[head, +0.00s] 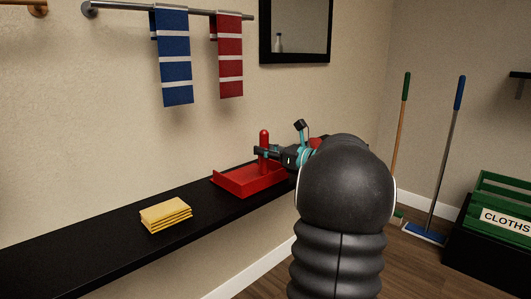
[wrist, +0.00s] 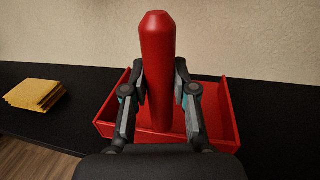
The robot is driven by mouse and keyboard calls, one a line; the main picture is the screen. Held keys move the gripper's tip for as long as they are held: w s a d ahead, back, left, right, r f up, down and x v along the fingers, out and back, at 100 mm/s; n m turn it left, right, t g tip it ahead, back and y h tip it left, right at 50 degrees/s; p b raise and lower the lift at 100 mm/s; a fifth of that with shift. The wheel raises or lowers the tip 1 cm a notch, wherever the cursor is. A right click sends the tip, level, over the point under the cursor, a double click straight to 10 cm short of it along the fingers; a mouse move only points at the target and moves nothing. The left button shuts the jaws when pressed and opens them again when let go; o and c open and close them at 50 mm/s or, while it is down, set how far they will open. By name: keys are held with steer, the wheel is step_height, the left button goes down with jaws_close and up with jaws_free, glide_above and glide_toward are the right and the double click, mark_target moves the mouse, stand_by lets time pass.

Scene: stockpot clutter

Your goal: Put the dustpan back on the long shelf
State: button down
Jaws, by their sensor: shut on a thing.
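The red dustpan (head: 247,180) is at the black long shelf (head: 100,232), with its handle pointing up. My gripper (head: 265,153) reaches in from the right and is shut on the upright handle. In the wrist view the handle (wrist: 157,70) stands between the two fingers of my gripper (wrist: 160,105), and the pan (wrist: 226,115) spreads out behind and below them. The pan looks level and appears to rest on the shelf (wrist: 275,125); I cannot tell for sure whether a small gap is under it.
Folded yellow cloths (head: 166,215) lie on the shelf left of the dustpan. Blue (head: 175,60) and red (head: 229,55) striped towels hang from a rail above. A broom, a mop (head: 425,232) and a green crate (head: 505,205) marked CLOTHS stand at right. The shelf's left part is bare.

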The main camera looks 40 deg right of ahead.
steer(key=shift+f, duration=0.15)
steer(key=c, duration=0.9)
jaws_free()
steer(key=shift+r, duration=0.2)
steer(key=shift+s+d, duration=0.1)
steer(key=shift+s, duration=0.15)
steer(key=p+v, duration=0.1)
steer(key=v, duration=1)
steer(key=shift+s, duration=0.25)
